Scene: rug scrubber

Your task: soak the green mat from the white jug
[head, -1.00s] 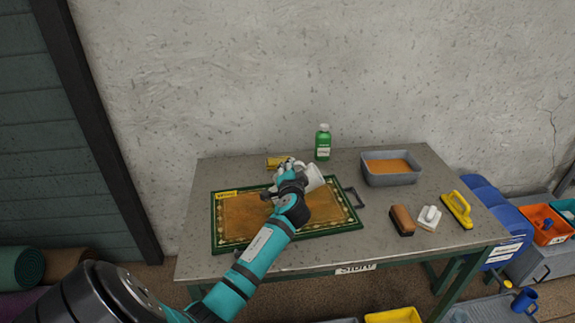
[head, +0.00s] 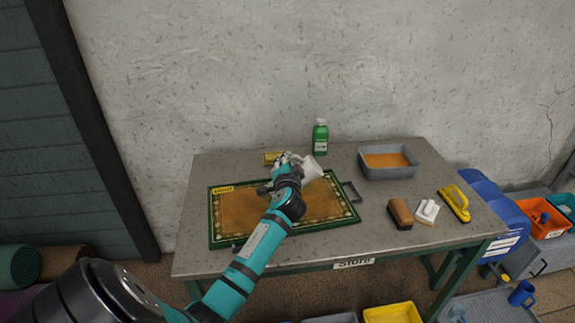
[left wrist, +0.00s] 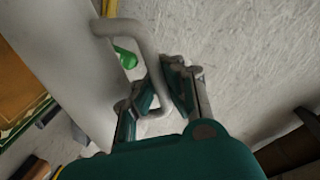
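The mat (head: 213,222) lies flat on the table, with a green border and a brown-orange, blotchy middle. The white jug (head: 314,169) is tilted above the mat's back part, its wide end toward the right. My left gripper (head: 286,164) is at the jug's left side, over the mat. In the left wrist view, the jug's pale wall (left wrist: 62,50) fills the left, and my left gripper's fingers (left wrist: 160,88) are around its handle. The jug's inside is hidden, and I see no clear stream of water. My right gripper is in neither view.
On the table (head: 325,258) stand a green bottle (head: 320,138), a grey basin (head: 390,172) with orange-brown contents, a brown brush (head: 401,213), a white scrubber (head: 426,210) and a yellow-handled brush (head: 457,202). A small yellow item (head: 273,157) lies behind the mat. The wall closes off the back.

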